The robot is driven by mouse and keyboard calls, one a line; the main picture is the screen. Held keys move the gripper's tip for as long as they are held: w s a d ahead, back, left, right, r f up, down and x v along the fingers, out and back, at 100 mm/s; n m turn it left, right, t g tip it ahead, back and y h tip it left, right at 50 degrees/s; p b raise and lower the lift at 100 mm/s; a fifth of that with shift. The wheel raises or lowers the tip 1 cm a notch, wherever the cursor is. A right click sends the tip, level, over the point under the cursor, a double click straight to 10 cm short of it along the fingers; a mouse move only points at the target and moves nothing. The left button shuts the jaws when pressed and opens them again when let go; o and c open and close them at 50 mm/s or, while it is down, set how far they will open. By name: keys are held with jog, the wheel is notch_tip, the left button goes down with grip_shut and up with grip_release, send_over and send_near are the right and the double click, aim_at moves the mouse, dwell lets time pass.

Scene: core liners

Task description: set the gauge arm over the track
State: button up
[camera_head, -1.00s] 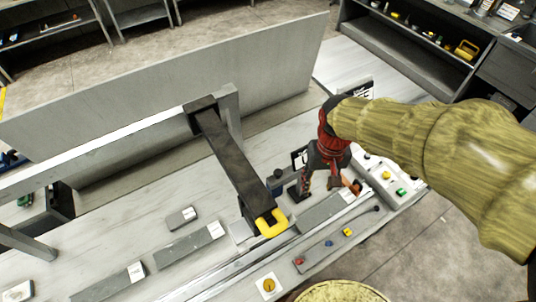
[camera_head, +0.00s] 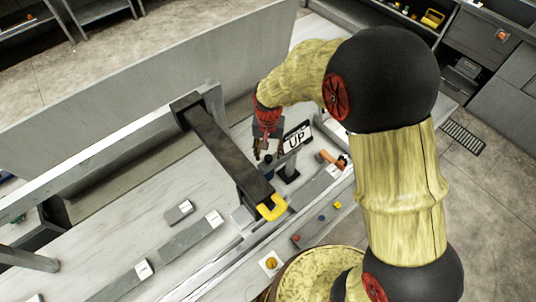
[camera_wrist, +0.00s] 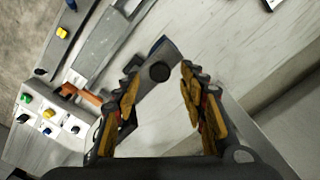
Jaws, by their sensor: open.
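The gauge arm (camera_head: 225,147) is a long dark bar on a post at the back of the bench, reaching forward to a yellow loop handle (camera_head: 272,208). In the head view the handle end appears near the metal track (camera_head: 222,262); its height above the track is hard to judge. My gripper (camera_head: 266,150) is to the right of the gauge arm, behind the handle and apart from it. In the wrist view my gripper (camera_wrist: 160,80) has its fingers spread. A grey bar with a black round spot (camera_wrist: 160,72) shows beyond and between them; I cannot tell whether they touch it.
An "UP" sign (camera_head: 297,138) stands close to the right of my gripper. An orange-handled item (camera_head: 331,159) lies further right. Grey labelled blocks (camera_head: 190,240) lie on the bench at left. A tall grey panel (camera_head: 150,75) stands along the back.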

jog(key=shift+f, duration=1.2)
jog(key=shift+c, duration=1)
grip_shut()
